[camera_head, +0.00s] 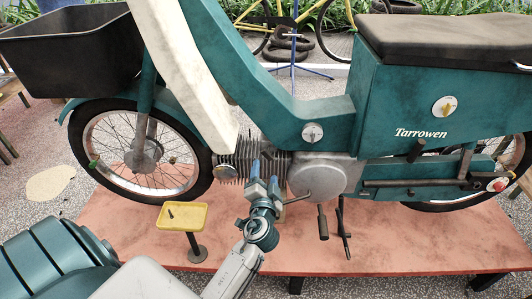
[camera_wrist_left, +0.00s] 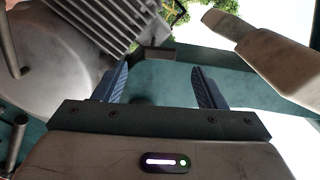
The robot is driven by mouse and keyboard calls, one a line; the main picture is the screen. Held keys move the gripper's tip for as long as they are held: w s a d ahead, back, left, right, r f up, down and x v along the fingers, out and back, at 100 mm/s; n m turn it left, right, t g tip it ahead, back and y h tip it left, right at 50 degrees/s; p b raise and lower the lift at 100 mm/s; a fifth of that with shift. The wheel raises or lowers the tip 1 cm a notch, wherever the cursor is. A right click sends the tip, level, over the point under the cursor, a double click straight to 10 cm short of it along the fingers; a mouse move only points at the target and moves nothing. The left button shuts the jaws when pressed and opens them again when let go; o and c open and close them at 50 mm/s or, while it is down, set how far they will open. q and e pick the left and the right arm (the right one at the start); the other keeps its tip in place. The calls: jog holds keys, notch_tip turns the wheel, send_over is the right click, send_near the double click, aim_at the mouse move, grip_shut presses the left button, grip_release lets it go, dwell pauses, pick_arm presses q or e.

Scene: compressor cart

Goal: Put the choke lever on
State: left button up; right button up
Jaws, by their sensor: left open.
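The teal moped (camera_head: 330,120) stands on a reddish platform. My left gripper (camera_head: 263,172) is at its finned engine (camera_head: 234,160), with blue fingers pointing up and apart. In the left wrist view the gripper (camera_wrist_left: 160,80) is open, and nothing shows clamped between the fingers. A small dark block (camera_wrist_left: 160,53) shows beyond the gap between the fingertips. I cannot tell which part is the choke lever; it may be hidden behind the gripper. A round dial with a small handle (camera_head: 312,132) is on the frame above the engine. My right gripper is not in view.
A yellow tray (camera_head: 185,217) on a post stands left of my arm with a small dark peg on it. The engine's round cover (camera_head: 318,174) and a pedal (camera_head: 323,222) are close on the right. The front wheel (camera_head: 140,150) is to the left.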

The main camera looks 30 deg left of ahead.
pick_arm(q)
jog(key=p+x, duration=0.1)
jog(key=x, duration=0.9)
jog(key=shift+w+a, duration=0.1)
jog(key=shift+a, duration=0.05)
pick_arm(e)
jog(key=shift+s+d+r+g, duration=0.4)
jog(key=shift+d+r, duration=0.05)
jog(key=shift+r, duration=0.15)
pick_arm(q)
jog(key=shift+c, duration=0.5)
jog(key=c, duration=0.9)
jog(key=shift+m, duration=1)
jog(key=o, duration=1)
jog(key=shift+r, duration=0.1)
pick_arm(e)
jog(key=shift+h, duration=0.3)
pick_arm(q)
jog(key=b, duration=0.1)
send_near(266, 157)
jog(key=shift+w+a, duration=0.25)
jog(key=shift+w, duration=0.35)
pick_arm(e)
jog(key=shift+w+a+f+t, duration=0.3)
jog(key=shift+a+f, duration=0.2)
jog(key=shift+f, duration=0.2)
